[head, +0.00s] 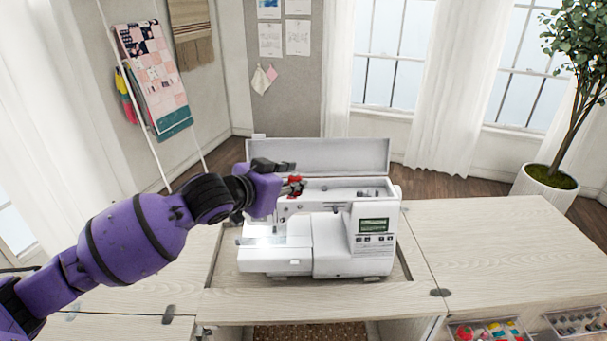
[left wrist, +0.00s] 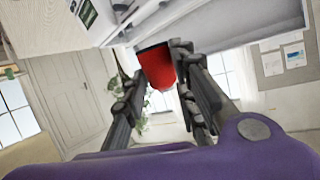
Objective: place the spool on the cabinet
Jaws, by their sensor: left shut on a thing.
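The red spool (left wrist: 158,66) is between the fingers of my left gripper (left wrist: 160,82) in the left wrist view. The gripper is shut on it. In the head view my left gripper (head: 287,180) is at the upper left of the white sewing machine, and a bit of the red spool (head: 295,184) shows at its fingers. I cannot tell whether the spool touches the machine. The cabinet (head: 500,250) has a pale wood top that spreads to both sides of the machine. My right gripper is not in view.
The sewing machine (head: 352,240) stands in the cabinet's recess with its lid (head: 330,156) raised behind. The cabinet top to the right is clear. Open drawers (head: 490,330) with sewing supplies show at the lower right. A potted plant (head: 548,187) stands beyond the cabinet.

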